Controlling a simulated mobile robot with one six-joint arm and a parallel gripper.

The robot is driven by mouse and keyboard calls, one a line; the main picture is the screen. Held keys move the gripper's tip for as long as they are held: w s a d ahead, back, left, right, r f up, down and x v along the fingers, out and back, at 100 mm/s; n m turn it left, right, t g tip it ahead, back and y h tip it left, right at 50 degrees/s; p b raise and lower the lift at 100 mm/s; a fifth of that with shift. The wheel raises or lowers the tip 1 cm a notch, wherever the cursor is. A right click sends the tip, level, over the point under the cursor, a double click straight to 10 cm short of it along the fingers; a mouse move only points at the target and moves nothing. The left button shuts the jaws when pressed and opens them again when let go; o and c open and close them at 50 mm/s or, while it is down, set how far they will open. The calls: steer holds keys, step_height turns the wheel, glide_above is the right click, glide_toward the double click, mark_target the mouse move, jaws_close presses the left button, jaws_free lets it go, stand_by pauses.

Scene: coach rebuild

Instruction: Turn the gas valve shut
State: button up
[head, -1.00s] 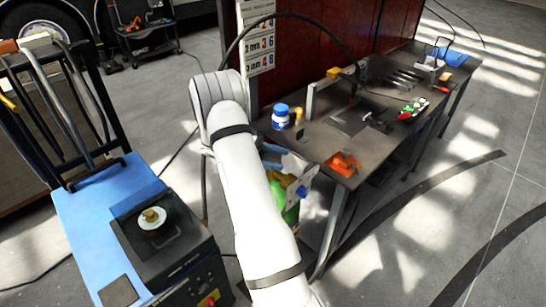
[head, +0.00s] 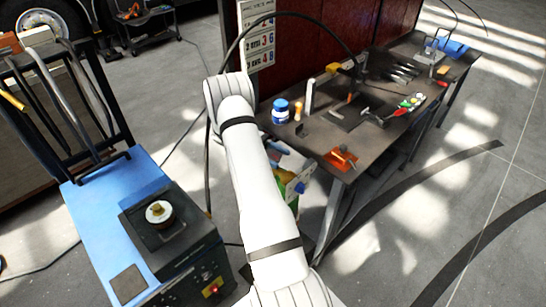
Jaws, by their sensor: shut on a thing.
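My white arm (head: 258,180) rises from the bottom middle and bends at its upper joint. My gripper does not show; the arm hides what lies behind it. No gas valve can be made out with certainty. Beside the arm, under the bench's near end, a pale plate with a blue round part (head: 300,187) shows next to something green (head: 287,192), both partly hidden by the arm. A brass-coloured knob-like part on a pale disc (head: 158,211) sits on the black top of a blue cart (head: 90,215) at left.
A dark workbench (head: 310,145) runs to the upper right, with a blue-lidded jar (head: 281,115), an orange item (head: 342,158) and several tools. A black cable arches above it. A dark red partition (head: 325,50) stands behind. The floor at right is open.

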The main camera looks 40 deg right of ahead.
steer(key=shift+f, duration=0.15)
steer(key=o, duration=0.9)
steer(key=shift+s, duration=0.1)
steer(key=shift+o, duration=0.4)
